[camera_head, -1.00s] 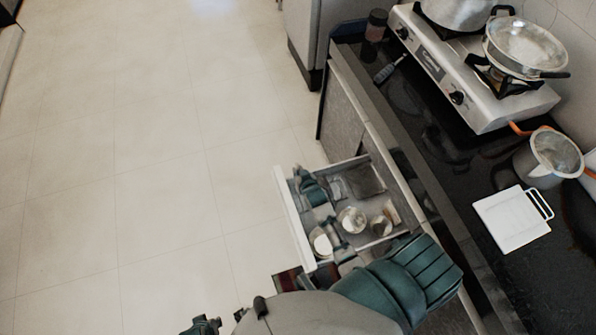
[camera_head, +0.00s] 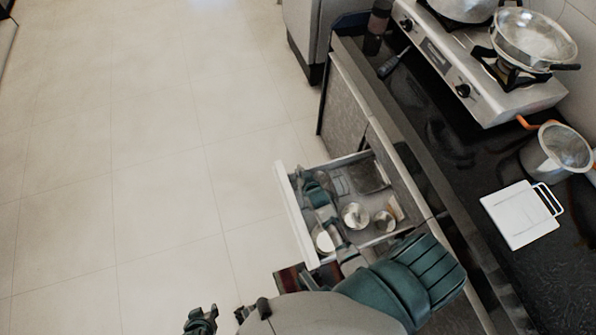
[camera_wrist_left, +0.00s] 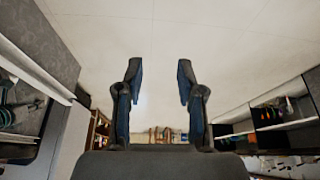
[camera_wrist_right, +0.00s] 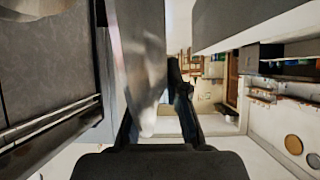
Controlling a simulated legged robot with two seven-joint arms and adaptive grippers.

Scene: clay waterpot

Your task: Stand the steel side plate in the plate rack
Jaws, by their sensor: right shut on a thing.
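The shiny steel side plate (camera_wrist_right: 143,65) stands nearly edge-on between the fingers of my right gripper (camera_wrist_right: 152,88) in the right wrist view. My right gripper is shut on it, and the plate hides most of the left finger. In the head view my right arm reaches over the open drawer, with the gripper (camera_head: 308,182) near its far left corner. I cannot make out the plate there. My left gripper (camera_head: 201,320) is at the bottom edge, over the floor. In the left wrist view it (camera_wrist_left: 158,80) is open and empty. I cannot identify the plate rack in any view.
The open drawer (camera_head: 292,215) holds several small round vessels, among them a bowl (camera_head: 355,215). On the dark counter are a white flat board with a wire handle (camera_head: 518,217), a steel pot (camera_head: 545,155) and a stove (camera_head: 470,70) with pans. The floor at left is clear.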

